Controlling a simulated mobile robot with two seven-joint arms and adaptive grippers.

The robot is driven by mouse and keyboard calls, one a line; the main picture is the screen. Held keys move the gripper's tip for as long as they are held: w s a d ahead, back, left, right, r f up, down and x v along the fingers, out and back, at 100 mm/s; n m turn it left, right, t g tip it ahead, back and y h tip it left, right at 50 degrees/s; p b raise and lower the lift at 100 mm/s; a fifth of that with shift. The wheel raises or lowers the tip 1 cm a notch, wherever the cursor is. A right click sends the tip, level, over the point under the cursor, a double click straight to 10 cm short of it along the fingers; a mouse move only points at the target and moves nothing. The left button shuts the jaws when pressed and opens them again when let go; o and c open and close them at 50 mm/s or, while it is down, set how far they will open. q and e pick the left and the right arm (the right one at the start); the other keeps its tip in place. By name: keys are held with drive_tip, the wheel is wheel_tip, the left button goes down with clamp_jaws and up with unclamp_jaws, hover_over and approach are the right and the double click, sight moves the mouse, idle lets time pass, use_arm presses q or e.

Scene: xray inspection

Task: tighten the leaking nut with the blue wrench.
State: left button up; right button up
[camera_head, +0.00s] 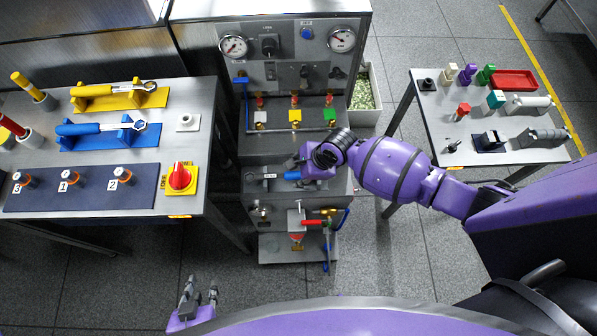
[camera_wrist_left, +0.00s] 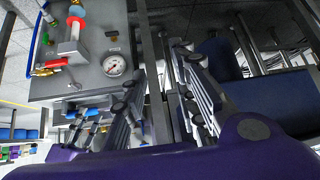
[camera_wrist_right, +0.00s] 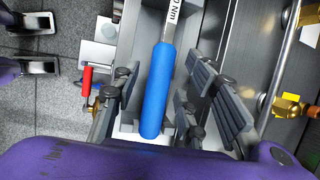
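A blue wrench (camera_head: 95,128) lies in a blue holder (camera_head: 110,140) on the left table. Numbered fittings, 3 (camera_head: 22,180), 1 (camera_head: 70,178) and 2 (camera_head: 122,176), stand on a dark mat there; I cannot tell whether any leaks. Another tool with a blue handle (camera_wrist_right: 157,90) and an Nm label lies on the rig's shelf. My right gripper (camera_head: 292,166) is over that handle, its fingers open on either side with gaps. My left gripper (camera_head: 193,292) is low at the front left, open and empty in the left wrist view (camera_wrist_left: 160,105).
A yellow wrench (camera_head: 110,90) rests in a yellow holder behind the blue one. A red knob (camera_head: 179,177) sits at the table's right edge. The rig (camera_head: 290,80) has gauges, valves and pipes. A right table (camera_head: 440,130) holds a red tray (camera_head: 513,80) and small parts.

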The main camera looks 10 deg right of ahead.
drive_tip(key=shift+s+f+b, duration=0.1)
drive_tip(key=shift+f+b, duration=0.15)
drive_tip(key=shift+b, duration=0.05)
drive_tip(key=v, duration=0.2)
drive_tip(key=p+v, duration=0.1)
drive_tip(key=v, duration=0.4)
drive_tip(key=shift+w+a+r, duration=0.25)
drive_tip(key=shift+a+r, duration=0.05)
drive_tip(key=shift+a, duration=0.1)
drive_tip(key=shift+s+d+r, duration=0.1)
drive_tip(key=shift+d+r, duration=0.1)
drive_tip(key=shift+r, duration=0.2)
use_arm(q)
drive_tip(key=shift+w+r, duration=0.35)
drive_tip(key=shift+r, duration=0.05)
use_arm(e)
drive_tip(key=shift+s, duration=0.15)
